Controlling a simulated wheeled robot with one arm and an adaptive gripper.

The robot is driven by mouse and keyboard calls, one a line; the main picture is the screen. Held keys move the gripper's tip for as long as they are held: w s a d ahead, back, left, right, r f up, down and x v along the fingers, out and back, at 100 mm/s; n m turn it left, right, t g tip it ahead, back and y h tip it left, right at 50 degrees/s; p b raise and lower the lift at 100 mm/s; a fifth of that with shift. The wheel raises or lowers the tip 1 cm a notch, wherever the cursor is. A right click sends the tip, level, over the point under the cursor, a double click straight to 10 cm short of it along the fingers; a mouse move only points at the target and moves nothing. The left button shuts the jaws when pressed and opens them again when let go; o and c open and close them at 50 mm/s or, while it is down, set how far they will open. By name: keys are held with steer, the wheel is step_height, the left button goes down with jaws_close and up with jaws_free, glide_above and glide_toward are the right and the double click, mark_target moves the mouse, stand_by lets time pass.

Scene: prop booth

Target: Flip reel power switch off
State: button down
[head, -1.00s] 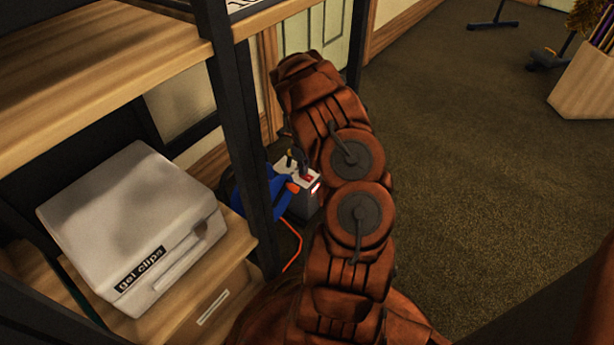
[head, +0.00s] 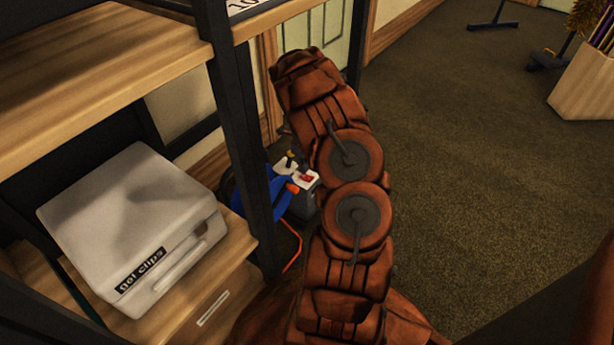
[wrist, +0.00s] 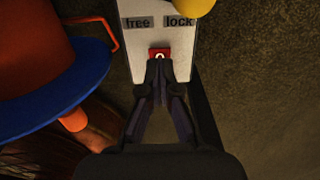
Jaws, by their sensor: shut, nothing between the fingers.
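The reel's control box (head: 302,207) stands on the floor behind the shelf post, with a pale top plate and a red power switch (head: 307,178) on it. In the wrist view the red switch (wrist: 159,53), marked with a white ring, sits below labels reading "free" and "lock". My gripper (wrist: 159,66) is shut and empty, its tips right at the switch's near edge; I cannot tell whether they touch. The blue-flanged reel (wrist: 62,91) with an orange cord is left of the plate. In the head view my arm hides part of the box.
A yellow knob (wrist: 197,6) stands beyond the labels. Open carpet (head: 470,190) lies to the right.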

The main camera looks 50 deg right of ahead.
mark_target(304, 176)
steer(key=shift+r+p, duration=0.85)
steer(key=shift+r, duration=1.7)
steer(key=shift+s, duration=0.1)
